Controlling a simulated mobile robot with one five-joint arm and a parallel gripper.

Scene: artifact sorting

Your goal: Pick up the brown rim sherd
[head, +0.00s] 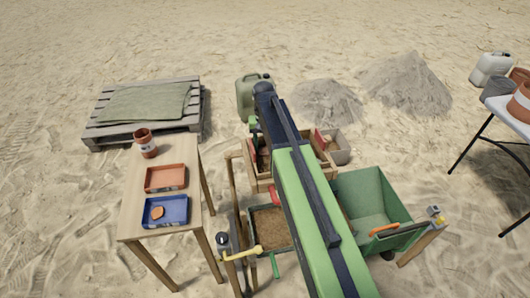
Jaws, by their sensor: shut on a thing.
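My arm (300,195) reaches up from the bottom edge across the middle of the head view, its far end above a wooden box (255,184). My gripper is hidden behind or under the arm, so its jaws and anything between them do not show. One orange-brown sherd (157,212) lies in the blue tray (178,218) on the wooden table at left. I cannot tell whether it is a rim piece. No other clear brown rim sherd shows.
The wooden table (134,217) also bears an empty-looking orange tray (165,167) and a red-brown pot (145,143). A sieve (268,226) and a green bin (371,193) flank my arm. A green jerrycan (249,100) stands behind. Open sand lies beyond.

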